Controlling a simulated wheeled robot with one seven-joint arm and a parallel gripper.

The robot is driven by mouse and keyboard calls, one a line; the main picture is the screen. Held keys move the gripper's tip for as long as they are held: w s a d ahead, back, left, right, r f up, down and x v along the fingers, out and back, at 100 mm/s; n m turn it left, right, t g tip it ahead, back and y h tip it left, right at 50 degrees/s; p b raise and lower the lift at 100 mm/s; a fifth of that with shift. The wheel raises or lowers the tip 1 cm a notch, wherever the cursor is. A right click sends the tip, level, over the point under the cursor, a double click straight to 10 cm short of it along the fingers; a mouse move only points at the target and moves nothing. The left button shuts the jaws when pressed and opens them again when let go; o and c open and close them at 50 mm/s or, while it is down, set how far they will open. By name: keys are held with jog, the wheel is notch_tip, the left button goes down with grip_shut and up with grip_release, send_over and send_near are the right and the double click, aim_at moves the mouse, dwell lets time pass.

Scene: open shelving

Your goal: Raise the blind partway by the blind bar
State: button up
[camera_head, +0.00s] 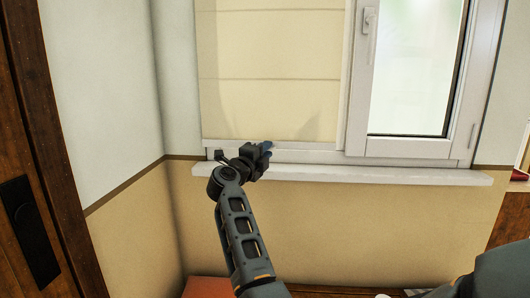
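The cream blind (270,60) hangs in horizontal folds over the left part of the window, down to near the bottom of the window frame. I cannot clearly tell its bar from the pale strip along its lower edge. My gripper (266,148) is at this lower edge, just above the sill, with its bluish fingertips pointing up and right. It hides part of the edge behind it. I cannot tell whether the fingers are open or shut, or whether they touch the blind.
The white windowsill (390,174) runs just below my gripper. The uncovered window pane (415,70) with a handle (369,20) is to the right. A brown wooden door (40,150) stands at the left. A reddish-orange object (207,287) is at the bottom.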

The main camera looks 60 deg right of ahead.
grip_shut()
dwell(1.1)
